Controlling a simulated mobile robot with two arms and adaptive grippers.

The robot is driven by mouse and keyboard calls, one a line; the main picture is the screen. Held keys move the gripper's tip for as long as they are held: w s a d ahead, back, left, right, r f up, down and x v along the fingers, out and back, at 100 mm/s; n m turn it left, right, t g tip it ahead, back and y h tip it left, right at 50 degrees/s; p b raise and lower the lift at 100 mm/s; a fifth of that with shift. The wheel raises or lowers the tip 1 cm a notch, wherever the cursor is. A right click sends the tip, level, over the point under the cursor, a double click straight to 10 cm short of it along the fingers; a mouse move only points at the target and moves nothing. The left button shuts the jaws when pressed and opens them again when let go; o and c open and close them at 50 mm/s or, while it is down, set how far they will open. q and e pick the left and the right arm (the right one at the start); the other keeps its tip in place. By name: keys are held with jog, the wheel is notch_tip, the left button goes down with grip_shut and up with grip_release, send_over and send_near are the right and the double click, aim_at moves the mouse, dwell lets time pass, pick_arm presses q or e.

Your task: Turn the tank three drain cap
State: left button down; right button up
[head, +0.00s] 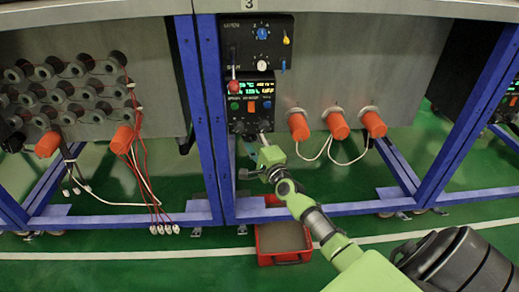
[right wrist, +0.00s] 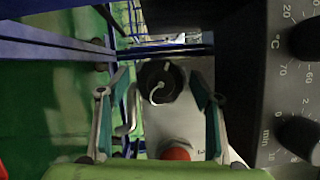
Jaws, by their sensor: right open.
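Tank three carries a plate marked 3 (head: 249,4) above its control panel (head: 250,100). In the right wrist view a round black cap (right wrist: 160,82) with a pale curved line on its face sits on the grey tank wall. I take it for the drain cap; in the head view my arm and the panel's underside hide it. My right gripper (right wrist: 158,92) is open, with one finger on each side of the cap. Contact with the cap cannot be told. In the head view the right gripper (head: 261,150) is just below the panel. My left gripper is not in view.
A red tray (head: 283,243) stands on the green floor below my right arm. Orange plugs (head: 335,124) with white cables are right of the gripper. A blue frame post (head: 213,110) is close on the left. Panel knobs (right wrist: 305,38) lie close to the right finger.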

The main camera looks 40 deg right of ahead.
jog(key=s+a, duration=0.1)
jog(key=s, duration=0.8)
jog(key=shift+s+a+f, duration=0.2)
jog(key=shift+a+f, duration=0.1)
